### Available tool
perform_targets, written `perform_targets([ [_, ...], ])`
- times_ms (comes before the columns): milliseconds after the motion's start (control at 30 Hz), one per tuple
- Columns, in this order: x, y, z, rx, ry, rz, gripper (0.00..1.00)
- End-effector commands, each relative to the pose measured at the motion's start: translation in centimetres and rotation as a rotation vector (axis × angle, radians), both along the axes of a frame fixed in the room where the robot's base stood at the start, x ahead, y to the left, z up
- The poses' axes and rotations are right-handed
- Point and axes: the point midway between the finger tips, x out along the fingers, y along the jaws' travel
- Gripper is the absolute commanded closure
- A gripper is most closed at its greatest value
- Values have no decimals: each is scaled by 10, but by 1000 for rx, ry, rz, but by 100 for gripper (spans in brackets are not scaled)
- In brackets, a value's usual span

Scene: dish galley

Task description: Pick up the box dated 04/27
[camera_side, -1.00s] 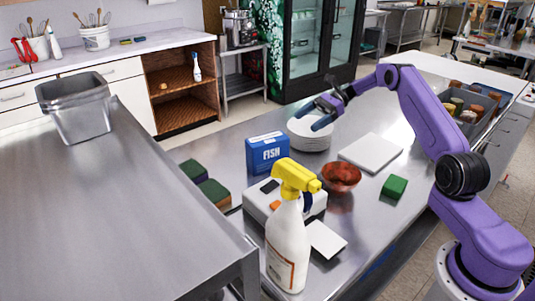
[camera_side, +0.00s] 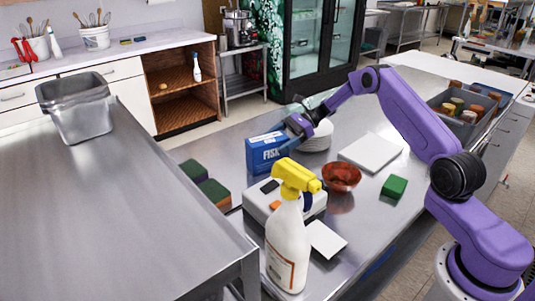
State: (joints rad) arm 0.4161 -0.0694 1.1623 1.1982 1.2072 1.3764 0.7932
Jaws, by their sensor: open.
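A blue box (camera_side: 262,156) with white lettering that reads FISH, its last letter partly covered, stands on the steel counter (camera_side: 225,150) in the side view. A whitish strip shows along its top; I cannot read a date on it. My gripper (camera_side: 296,121) is open at the upper right edge of the box, overlapping it in the picture. I cannot tell whether the fingers touch the box or sit around it.
A stack of white plates (camera_side: 318,140) stands just behind my gripper. A yellow-topped spray bottle (camera_side: 288,245) and a white device (camera_side: 262,200) stand in front of the box. A red bowl (camera_side: 341,178), white board (camera_side: 370,152) and green sponge (camera_side: 394,187) lie to the right.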

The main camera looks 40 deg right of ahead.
Motion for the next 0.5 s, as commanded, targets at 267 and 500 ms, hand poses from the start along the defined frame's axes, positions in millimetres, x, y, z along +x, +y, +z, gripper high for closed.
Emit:
perform_targets([
  [267,4,17,-7,0,-1,-1,8],
  [500,4,17,-7,0,-1,0,54],
])
